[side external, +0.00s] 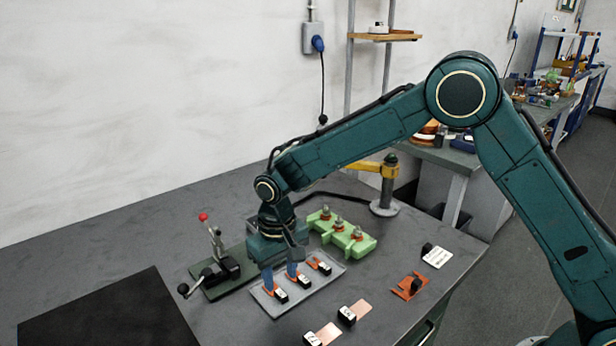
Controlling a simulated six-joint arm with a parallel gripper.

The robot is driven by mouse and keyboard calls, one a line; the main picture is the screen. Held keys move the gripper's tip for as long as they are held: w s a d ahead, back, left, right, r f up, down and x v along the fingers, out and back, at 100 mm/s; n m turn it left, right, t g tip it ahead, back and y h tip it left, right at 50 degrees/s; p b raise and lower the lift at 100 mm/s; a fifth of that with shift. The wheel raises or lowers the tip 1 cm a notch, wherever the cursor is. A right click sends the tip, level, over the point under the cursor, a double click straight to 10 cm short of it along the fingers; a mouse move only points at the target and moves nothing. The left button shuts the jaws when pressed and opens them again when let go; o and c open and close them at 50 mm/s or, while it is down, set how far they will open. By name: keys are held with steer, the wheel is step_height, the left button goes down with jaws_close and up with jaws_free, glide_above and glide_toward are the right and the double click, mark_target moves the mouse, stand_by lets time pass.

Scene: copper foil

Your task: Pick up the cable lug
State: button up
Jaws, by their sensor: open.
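My gripper (280,280) points down over the left half of a light grey tray (330,276). Its two blue fingers are apart, with nothing seen held between them.
A green block (345,238) with metal posts stands behind the tray. A red-knobbed clamp (215,270) is to the left. A black mat (105,315) lies front left.

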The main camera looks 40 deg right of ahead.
mark_target(281, 294)
steer(key=shift+f, duration=2.4)
steer(key=shift+w, duration=0.1)
jaws_close()
